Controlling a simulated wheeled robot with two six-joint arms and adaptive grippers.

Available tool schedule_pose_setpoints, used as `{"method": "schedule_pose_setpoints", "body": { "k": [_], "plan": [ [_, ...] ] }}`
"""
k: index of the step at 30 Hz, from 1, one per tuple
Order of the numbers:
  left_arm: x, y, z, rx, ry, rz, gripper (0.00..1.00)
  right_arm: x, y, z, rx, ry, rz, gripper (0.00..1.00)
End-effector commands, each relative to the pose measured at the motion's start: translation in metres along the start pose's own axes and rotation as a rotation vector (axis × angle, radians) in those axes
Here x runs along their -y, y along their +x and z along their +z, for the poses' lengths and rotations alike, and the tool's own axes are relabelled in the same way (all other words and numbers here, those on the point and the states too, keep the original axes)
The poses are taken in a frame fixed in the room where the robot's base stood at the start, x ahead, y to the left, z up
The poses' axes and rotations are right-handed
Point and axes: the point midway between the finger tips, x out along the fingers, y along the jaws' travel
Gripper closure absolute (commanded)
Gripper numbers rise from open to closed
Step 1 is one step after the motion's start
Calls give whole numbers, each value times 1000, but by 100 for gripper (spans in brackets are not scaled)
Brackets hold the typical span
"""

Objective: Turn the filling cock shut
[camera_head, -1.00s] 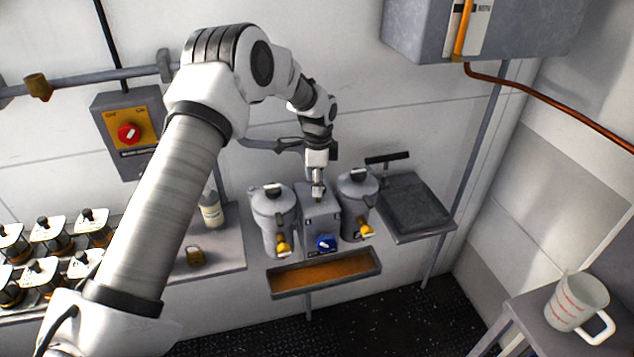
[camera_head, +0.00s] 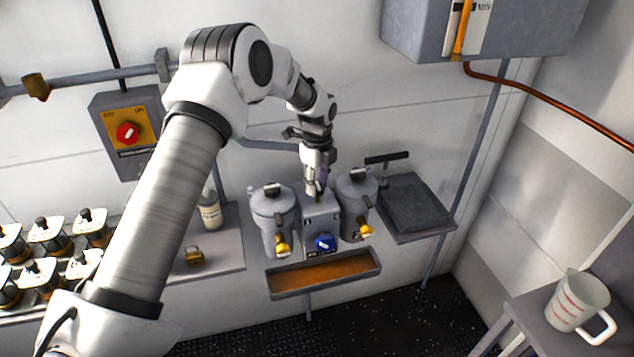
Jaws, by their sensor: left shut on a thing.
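My left arm reaches in from the left, and its gripper (camera_head: 314,189) points down over the top of a grey box (camera_head: 316,215) between two lidded grey pots. The gripper is shut on a small fitting at the top of this box, which I take to be the filling cock. The fingers hide most of it, so I cannot tell how far it is turned. A blue knob (camera_head: 325,242) is on the box's front, below and apart from the gripper. My right gripper is not in view.
The left pot (camera_head: 273,216) and right pot (camera_head: 355,195), with yellow taps, stand close on either side of the gripper. A drip tray (camera_head: 324,281) is below. A red switch (camera_head: 128,133) is on the wall; a jug (camera_head: 577,301) stands at lower right.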

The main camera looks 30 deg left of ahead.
Motion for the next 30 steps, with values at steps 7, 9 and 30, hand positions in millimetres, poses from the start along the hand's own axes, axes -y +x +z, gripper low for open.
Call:
{"method": "schedule_pose_setpoints", "body": {
  "k": [7,9,30],
  "plan": [
    [-3,4,-2,-4,12,11,96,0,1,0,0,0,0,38],
    [-3,4,-2,-4,12,11,96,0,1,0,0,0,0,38],
    [0,-21,0,0,11,0,36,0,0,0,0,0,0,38]
  ]
}}
